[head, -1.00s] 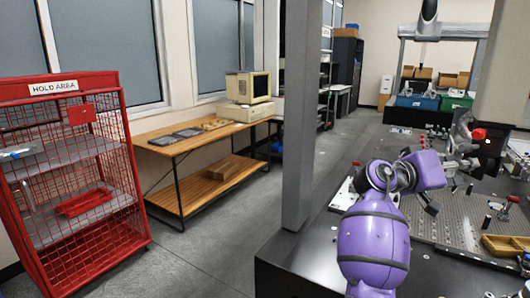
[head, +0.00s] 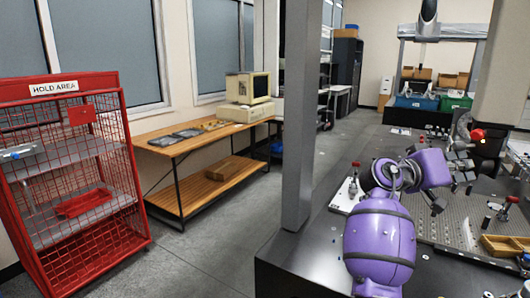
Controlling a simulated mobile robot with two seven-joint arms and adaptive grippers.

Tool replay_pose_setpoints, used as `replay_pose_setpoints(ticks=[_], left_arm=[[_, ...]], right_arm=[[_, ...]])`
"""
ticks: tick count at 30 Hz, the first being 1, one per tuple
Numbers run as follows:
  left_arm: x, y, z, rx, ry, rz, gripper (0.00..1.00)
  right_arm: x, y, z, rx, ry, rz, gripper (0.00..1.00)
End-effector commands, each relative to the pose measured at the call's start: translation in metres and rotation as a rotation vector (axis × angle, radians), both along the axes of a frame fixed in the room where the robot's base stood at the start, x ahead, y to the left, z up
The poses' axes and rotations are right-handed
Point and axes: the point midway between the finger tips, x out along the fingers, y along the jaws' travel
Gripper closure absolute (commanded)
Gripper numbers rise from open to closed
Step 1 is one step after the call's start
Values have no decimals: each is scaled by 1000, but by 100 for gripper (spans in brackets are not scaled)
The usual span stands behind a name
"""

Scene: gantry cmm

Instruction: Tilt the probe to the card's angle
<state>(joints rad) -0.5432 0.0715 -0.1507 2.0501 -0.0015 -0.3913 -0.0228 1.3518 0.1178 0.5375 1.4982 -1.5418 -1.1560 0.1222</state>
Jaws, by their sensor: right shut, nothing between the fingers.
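My purple right arm reaches from the bottom over the black machine table (head: 300,262). Its dark gripper (head: 466,178) is small in the picture, at the far end of the arm, shut and empty. Just above and to the right of it is a dark unit with a red knob (head: 478,134), which may be the probe head. I cannot tell its tilt or whether the gripper touches it. I cannot make out a card with an angle. My left gripper is out of view.
A grey column (head: 300,120) stands left of the arm. The table holds a perforated plate (head: 455,225), a wooden tray (head: 502,245) and a red-topped pin (head: 355,166). A red HOLD AREA cage (head: 70,84) and wooden bench (head: 185,148) stand left, with open floor between.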

Motion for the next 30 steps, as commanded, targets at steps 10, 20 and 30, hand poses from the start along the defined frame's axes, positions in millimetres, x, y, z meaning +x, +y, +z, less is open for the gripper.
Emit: replay_pose_setpoints(ticks=[10,20,30], left_arm=[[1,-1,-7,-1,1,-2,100],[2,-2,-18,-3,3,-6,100],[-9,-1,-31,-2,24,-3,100]], right_arm=[[3,2,-14,25,-23,7,100],[4,3,-16,48,-100,7,100],[3,3,-17,67,-181,6,100]])
